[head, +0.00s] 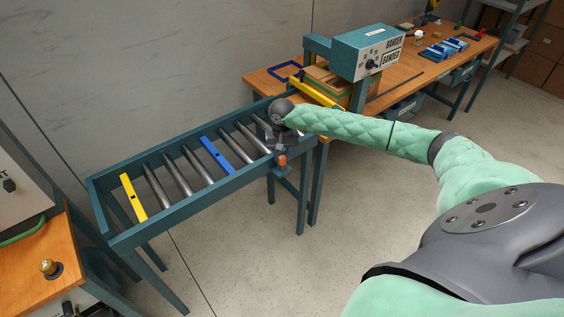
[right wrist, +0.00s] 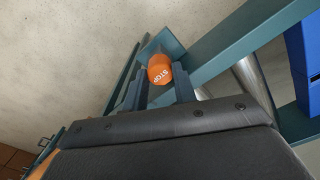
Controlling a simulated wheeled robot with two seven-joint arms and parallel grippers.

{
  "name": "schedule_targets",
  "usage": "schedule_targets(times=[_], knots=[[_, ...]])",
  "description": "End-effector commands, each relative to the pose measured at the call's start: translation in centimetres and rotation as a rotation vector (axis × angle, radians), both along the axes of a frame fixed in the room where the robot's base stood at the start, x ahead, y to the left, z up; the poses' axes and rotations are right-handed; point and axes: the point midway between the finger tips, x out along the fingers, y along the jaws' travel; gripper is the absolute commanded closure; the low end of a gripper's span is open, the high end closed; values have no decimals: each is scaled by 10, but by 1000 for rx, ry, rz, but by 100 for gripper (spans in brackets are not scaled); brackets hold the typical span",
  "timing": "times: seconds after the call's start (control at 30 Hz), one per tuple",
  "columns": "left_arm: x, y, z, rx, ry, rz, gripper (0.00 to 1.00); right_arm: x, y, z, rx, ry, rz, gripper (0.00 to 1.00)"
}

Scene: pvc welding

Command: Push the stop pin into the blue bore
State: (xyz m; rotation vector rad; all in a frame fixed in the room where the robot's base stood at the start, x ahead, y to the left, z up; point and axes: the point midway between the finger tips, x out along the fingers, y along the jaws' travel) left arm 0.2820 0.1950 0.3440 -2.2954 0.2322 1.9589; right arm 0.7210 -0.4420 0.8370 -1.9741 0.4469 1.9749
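The orange stop pin (head: 281,160), its round end marked STOP, is at the near right end of the roller conveyor. In the right wrist view the stop pin (right wrist: 160,70) faces me, at a teal bracket (right wrist: 166,43) beside the conveyor rail. My right gripper (head: 282,148) is over that corner, and the pin shows just below it. In the right wrist view the two dark fingers (right wrist: 160,82) flank the pin with no clear gap, so the gripper looks shut on it. My left gripper is not in view.
The conveyor (head: 190,205) has steel rollers, a yellow bar (head: 133,197) and a blue bar (head: 217,155). A wooden bench (head: 425,68) with a teal machine (head: 367,50) stands behind. An orange-topped table (head: 40,250) is at lower left. The floor in front is clear.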

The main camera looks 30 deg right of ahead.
Motion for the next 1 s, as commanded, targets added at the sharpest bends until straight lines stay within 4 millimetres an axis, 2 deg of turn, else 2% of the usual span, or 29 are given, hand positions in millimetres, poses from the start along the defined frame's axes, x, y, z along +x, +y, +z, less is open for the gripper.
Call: schedule_targets(times=[0.03,0.07,1.0], knots=[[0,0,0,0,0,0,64,0,0,0,0,0,0,95],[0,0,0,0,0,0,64,0,0,0,0,0,0,100],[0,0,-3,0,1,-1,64,0,0,8,0,-1,1,100]])
